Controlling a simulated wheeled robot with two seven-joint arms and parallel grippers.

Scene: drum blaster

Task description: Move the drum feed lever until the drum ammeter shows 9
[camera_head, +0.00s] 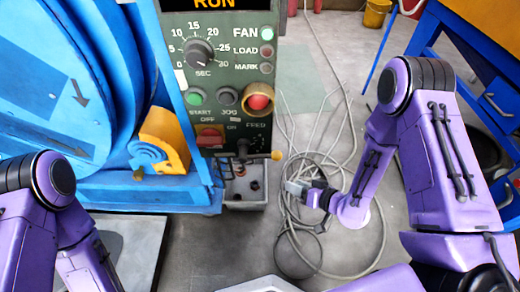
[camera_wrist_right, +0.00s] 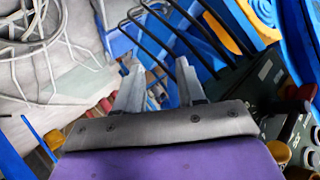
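The drum feed lever (camera_head: 277,155) sits low on the green control panel, below the FEED label. Its yellow-orange knob sticks out to the right of a dark pivot. No ammeter with a readable number shows in either view. My right gripper (camera_head: 293,187) is just below and right of the lever knob in the head view, apart from it. In the right wrist view my right gripper (camera_wrist_right: 157,72) has its two fingers spread with nothing held between them. My left arm enters at the lower left of the head view, but its gripper is out of sight.
The control panel (camera_head: 264,58) reads RUN at the top and carries a dial, lamps and buttons. A blue drum machine (camera_head: 60,75) stands left of it. A grey bin (camera_head: 240,200) sits below. Loose hoses (camera_head: 300,240) lie on the floor. A blue bench (camera_head: 470,50) stands right.

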